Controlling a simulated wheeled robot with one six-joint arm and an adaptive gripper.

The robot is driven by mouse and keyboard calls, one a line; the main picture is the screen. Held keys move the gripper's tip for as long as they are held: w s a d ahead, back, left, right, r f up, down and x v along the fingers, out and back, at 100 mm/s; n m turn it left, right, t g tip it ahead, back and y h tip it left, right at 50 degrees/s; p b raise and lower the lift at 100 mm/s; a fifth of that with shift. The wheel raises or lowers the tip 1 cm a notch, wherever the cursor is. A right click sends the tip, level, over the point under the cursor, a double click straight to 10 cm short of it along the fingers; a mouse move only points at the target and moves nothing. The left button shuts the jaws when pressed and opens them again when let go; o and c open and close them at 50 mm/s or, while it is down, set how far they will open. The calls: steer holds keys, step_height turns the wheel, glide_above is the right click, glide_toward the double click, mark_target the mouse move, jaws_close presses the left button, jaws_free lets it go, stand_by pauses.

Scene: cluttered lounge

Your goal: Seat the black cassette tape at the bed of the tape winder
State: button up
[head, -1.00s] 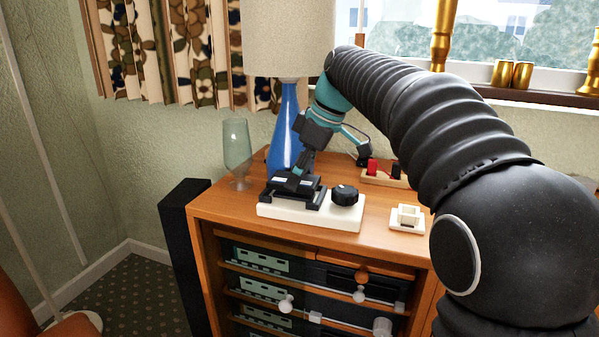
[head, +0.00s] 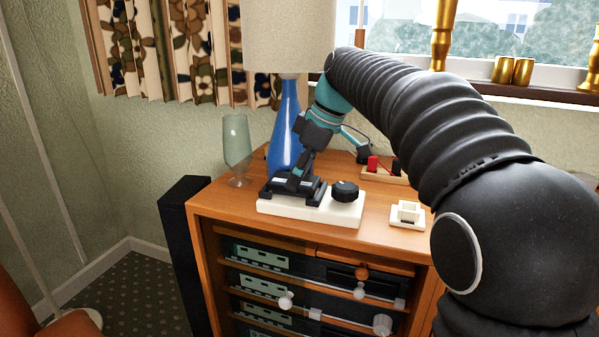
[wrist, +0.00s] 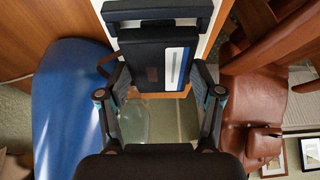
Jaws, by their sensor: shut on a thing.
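The tape winder has a white base (head: 337,212), a black knob (head: 345,190) and a black bed at its left end (head: 316,194). It stands near the cabinet's front edge. My gripper (head: 299,176) reaches down over the bed from behind. In the wrist view, my gripper (wrist: 159,78) is shut on the black cassette tape (wrist: 145,62), one finger on each side. The tape carries a white and blue label. A black bar of the winder (wrist: 157,13) lies just beyond the tape's far edge. Whether the tape rests fully in the bed cannot be told.
A blue lamp (head: 287,125) stands close behind the winder, and a clear glass (head: 236,146) is at its left. A small cream holder (head: 407,214) sits to the right. A wooden rack with red and black items (head: 372,172) is behind. The cabinet's front edge is close.

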steer(key=shift+f, duration=0.4)
steer(key=o, duration=1.2)
steer(key=shift+v, duration=6)
steer(key=shift+s, duration=0.1)
